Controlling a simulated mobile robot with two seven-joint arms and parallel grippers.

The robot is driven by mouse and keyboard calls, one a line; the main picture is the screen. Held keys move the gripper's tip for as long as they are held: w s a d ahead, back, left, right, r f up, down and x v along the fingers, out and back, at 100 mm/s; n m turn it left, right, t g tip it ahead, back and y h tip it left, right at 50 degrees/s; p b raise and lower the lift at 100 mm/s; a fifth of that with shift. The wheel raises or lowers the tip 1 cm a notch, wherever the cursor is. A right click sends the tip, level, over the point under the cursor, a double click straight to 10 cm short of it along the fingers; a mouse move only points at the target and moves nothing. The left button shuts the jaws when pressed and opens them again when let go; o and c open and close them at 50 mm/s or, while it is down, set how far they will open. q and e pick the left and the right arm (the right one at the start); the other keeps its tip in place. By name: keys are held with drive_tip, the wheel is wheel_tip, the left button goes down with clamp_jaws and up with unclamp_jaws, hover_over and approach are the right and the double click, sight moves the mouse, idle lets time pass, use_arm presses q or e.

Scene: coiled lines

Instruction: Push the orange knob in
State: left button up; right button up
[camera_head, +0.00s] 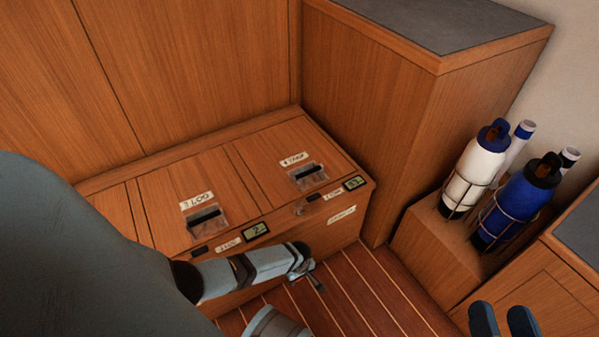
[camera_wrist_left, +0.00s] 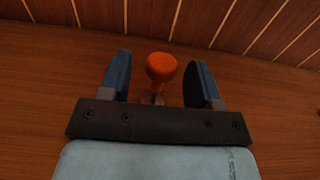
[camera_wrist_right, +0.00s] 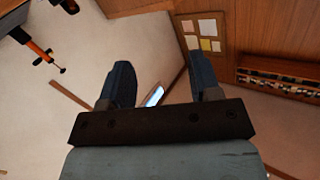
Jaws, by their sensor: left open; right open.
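The orange knob (camera_wrist_left: 161,67) shows in the left wrist view, round-headed on a short stem against brown wood. It does not show in the head view. My left gripper (camera_wrist_left: 160,61) is open, with one finger on each side of the knob in the picture and visible gaps to both. I cannot tell how deep the knob sits between the fingers. In the head view my left arm reaches the front of the wooden bench, its gripper (camera_head: 312,276) low and partly hidden. My right gripper (camera_head: 504,320) is open and empty at the lower right.
The wooden bench (camera_head: 270,180) has label strips, latches and small displays. A tall wooden cabinet (camera_head: 390,130) stands to its right. A white bottle (camera_head: 477,172) and a blue bottle (camera_head: 520,205) sit in wire holders. The striped floor (camera_head: 365,300) is clear in front.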

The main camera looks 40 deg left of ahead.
use_arm(q)
wheel_tip(320, 180, up, 8)
drive_tip(key=p, duration=0.5)
drive_tip(key=shift+r, duration=0.1)
drive_tip(key=shift+r+p, duration=1.1)
drive_tip(key=shift+r, duration=1.35)
use_arm(e)
drive_tip(key=shift+m+t+h, duration=0.5)
drive_tip(key=shift+t+h, duration=0.3)
drive_tip(key=shift+d+r, duration=0.3)
drive_tip(key=shift+r, duration=0.45)
drive_tip(key=shift+d+r, duration=0.3)
drive_tip(key=shift+r, duration=0.5)
drive_tip(key=shift+d+r, duration=0.3)
drive_tip(key=shift+r, duration=0.45)
